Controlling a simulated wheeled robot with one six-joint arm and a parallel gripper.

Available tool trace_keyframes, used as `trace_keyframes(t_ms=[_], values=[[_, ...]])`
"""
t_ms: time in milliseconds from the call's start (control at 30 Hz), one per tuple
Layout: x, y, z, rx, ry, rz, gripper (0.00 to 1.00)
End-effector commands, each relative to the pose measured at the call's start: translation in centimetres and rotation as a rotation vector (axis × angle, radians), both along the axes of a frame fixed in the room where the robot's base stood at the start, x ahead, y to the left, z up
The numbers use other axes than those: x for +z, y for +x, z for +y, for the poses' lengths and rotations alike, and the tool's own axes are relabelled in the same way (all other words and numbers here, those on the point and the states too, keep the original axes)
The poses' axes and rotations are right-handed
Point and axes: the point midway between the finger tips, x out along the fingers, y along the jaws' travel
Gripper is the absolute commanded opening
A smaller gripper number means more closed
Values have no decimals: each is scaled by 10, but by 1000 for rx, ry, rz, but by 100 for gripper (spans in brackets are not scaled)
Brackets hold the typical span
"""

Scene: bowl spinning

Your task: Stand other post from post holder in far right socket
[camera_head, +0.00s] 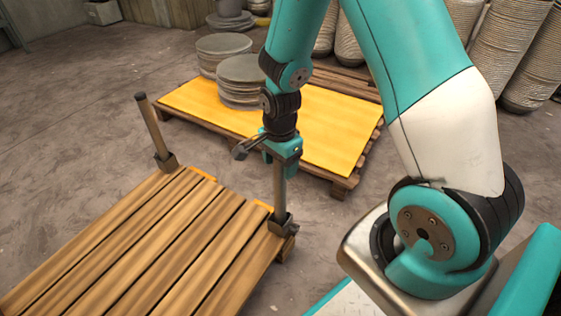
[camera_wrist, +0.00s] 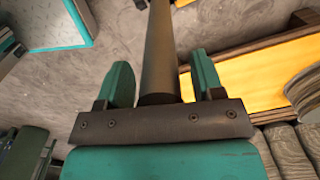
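A wooden slatted pallet (camera_head: 130,245) stands at the lower left of the head view. One post (camera_head: 150,125) stands in the dark far left socket (camera_head: 166,162). The other post (camera_head: 280,187) stands upright at the dark far right socket (camera_head: 283,224), its lower end appearing to be inside. My gripper (camera_head: 283,150) is around this post's upper part. In the wrist view the post (camera_wrist: 159,50) runs between the two fingers of my gripper (camera_wrist: 163,80), with a narrow gap on each side. The fingers look open. The post's top is hidden by my gripper.
A pallet with a yellow top (camera_head: 330,125) lies just behind, carrying grey stacks of discs (camera_head: 240,82). Large ribbed stacks (camera_head: 505,50) stand at the back right. The grey floor (camera_head: 70,110) at the left is clear. No post holder is recognisable.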

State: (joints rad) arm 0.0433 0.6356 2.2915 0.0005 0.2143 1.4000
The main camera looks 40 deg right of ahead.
Motion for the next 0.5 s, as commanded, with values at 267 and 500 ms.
trace_keyframes(t_ms=[267, 500], values=[[11, 0, 0, 0, 0, -1, 61], [64, 1, 0, 0, -1, -3, 61]])
